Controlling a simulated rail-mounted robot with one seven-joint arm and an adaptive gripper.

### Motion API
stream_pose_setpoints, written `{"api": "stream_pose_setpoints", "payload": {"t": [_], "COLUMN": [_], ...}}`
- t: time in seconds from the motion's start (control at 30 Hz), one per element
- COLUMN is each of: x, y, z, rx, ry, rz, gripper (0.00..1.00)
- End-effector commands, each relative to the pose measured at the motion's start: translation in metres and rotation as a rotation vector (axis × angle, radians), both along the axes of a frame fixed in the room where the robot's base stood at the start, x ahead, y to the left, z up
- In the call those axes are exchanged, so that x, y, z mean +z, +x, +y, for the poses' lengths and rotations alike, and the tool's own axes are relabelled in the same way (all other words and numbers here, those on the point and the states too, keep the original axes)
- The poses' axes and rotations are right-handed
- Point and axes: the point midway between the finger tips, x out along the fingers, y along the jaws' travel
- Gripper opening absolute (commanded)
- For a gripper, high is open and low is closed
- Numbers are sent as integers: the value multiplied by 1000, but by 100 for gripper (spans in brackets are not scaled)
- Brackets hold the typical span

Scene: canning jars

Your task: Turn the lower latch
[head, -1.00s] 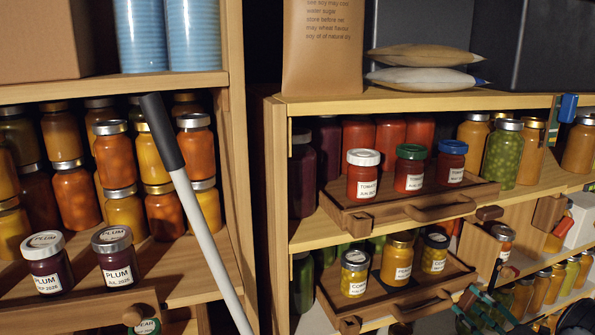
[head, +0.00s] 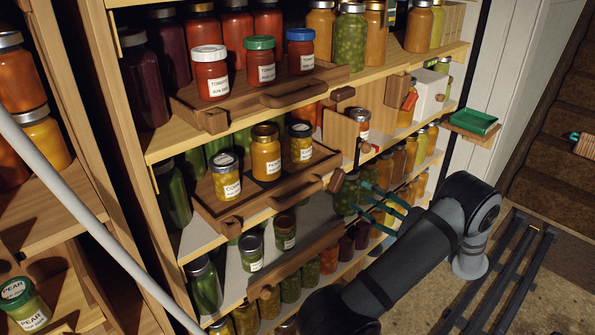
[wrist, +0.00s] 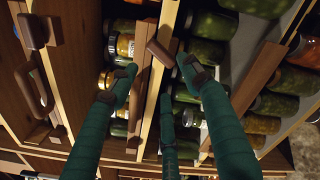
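The lower latch (head: 336,181) is a small dark wooden block beside the right end of the middle drawer tray, below a similar upper latch (head: 343,93). In the wrist view the lower latch (wrist: 160,53) lies slanted between my fingertips. My gripper (head: 372,205) reaches in from the right with teal fingers spread apart. In the wrist view my gripper (wrist: 157,72) has a finger on each side of the latch and a third, shorter-looking finger below. I see no clear contact. The middle tray (head: 245,215) holds several jars.
The upper tray (head: 215,121) holds tomato jars and has a wooden handle. A lower tray (head: 310,247) with jars sits just below the latch. A wooden box front (head: 340,130) and a small jar are close to the right. Open floor (head: 430,290) is at lower right.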

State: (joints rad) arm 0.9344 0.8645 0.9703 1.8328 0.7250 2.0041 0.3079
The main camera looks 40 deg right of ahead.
Motion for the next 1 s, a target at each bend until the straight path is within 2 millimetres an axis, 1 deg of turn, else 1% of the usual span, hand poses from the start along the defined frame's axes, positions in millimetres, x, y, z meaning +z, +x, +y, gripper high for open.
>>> {"api": "stream_pose_setpoints", "payload": {"t": [0.07,0.17,0.4,0.5,0.6,0.8,1.0], "x": [-2,1,1,1,1,1,1], "y": [0,11,56,72,85,97,97], "z": [3,4,2,2,0,0,0], "rx": [6,9,8,7,6,5,4], "ry": [-24,-28,-26,-26,-26,-26,-25], "rz": [2,3,2,2,3,2,3], "gripper": [48,48,48,48,48,48,48]}}
